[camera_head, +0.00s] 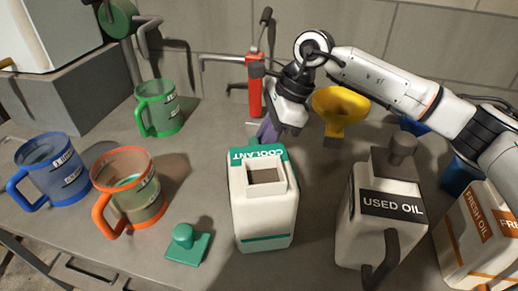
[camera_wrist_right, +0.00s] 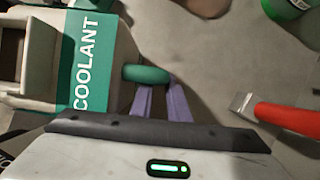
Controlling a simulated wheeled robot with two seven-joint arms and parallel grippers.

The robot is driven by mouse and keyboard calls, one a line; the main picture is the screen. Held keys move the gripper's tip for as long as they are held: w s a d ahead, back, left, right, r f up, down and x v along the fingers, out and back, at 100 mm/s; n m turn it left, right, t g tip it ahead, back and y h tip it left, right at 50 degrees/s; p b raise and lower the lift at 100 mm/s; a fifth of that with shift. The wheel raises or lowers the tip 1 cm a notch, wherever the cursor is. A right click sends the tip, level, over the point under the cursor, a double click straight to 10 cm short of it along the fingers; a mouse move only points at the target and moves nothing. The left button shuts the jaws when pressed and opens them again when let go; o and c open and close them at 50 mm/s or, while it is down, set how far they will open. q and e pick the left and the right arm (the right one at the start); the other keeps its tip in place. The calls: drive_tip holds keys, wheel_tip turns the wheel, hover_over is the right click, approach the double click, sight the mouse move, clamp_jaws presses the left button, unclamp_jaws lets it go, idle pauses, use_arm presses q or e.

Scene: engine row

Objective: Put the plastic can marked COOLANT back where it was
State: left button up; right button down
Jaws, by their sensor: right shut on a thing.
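The white plastic can marked COOLANT (camera_head: 262,218) is upright at the middle of the bench, with an open square mouth and teal bands. Whether its base touches the bench I cannot tell. In the wrist view, its label side (camera_wrist_right: 88,55) is at the left. My right gripper (camera_head: 268,132) is behind the can; in the wrist view its purple fingers (camera_wrist_right: 165,102) are shut on the can's teal handle (camera_wrist_right: 147,74). A teal cap (camera_head: 186,246) with a knob lies on the bench to the left of the can. My left gripper is out of view.
Orange (camera_head: 140,200), blue (camera_head: 60,178) and green (camera_head: 162,112) measuring jugs stand left; the orange one holds teal liquid. A USED OIL can (camera_head: 368,232) and FRESH OIL can (camera_head: 474,228) stand right. A yellow funnel (camera_head: 340,108) and red tool (camera_head: 255,85) are behind.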

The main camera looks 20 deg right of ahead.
drive_tip(key=c, duration=2)
unclamp_jaws()
drive_tip(key=shift+f, duration=0.1)
drive_tip(key=shift+c, duration=0.2)
drive_tip(key=o, duration=0.4)
drive_tip(key=shift+c, duration=0.2)
drive_tip(key=v, duration=1.2)
drive_tip(key=shift+b, duration=0.35)
